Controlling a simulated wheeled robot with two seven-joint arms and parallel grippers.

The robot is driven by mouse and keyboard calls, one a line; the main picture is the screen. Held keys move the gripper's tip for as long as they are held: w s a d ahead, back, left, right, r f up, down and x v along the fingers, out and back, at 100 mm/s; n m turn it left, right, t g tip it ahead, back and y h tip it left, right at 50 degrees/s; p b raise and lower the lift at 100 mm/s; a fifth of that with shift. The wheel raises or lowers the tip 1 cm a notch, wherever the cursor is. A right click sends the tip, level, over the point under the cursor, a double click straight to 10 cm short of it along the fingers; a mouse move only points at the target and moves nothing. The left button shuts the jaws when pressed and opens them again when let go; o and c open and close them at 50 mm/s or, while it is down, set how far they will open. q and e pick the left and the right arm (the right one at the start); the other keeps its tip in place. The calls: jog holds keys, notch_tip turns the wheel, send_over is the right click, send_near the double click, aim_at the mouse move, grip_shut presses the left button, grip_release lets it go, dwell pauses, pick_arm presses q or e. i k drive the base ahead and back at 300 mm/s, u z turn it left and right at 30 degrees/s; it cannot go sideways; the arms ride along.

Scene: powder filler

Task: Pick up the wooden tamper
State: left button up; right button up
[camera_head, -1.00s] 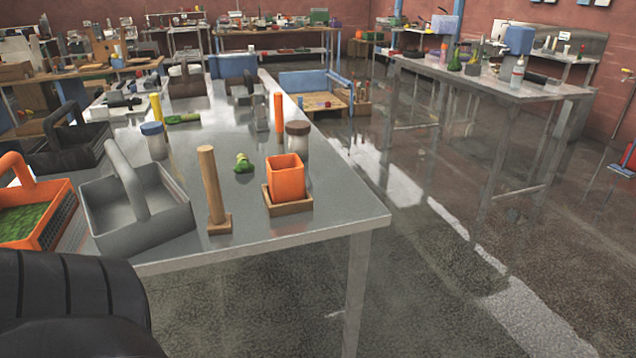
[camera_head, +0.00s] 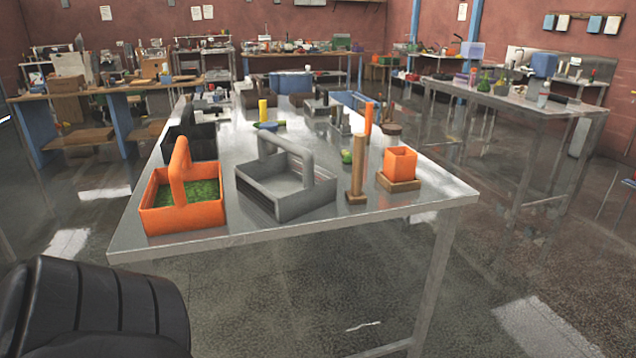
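The wooden tamper (camera_head: 358,165) stands upright near the right front part of the metal table (camera_head: 345,222). It looks like a tall round wooden handle on a small square foot. An orange square cup (camera_head: 400,165) on a wooden base stands just to its right. A grey tote with a handle (camera_head: 300,205) stands to its left, close by. A small green object (camera_head: 346,156) lies just behind the tamper. Neither of my grippers is in view, and nothing is touching the tamper.
An orange tote with green contents (camera_head: 185,212) stands at the table's front left, with a black tote (camera_head: 190,142) behind it. An orange stick (camera_head: 368,118) and a yellow cylinder (camera_head: 263,110) stand farther back.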

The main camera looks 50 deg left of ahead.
aim_at(355, 196)
jog(key=u, duration=1.95)
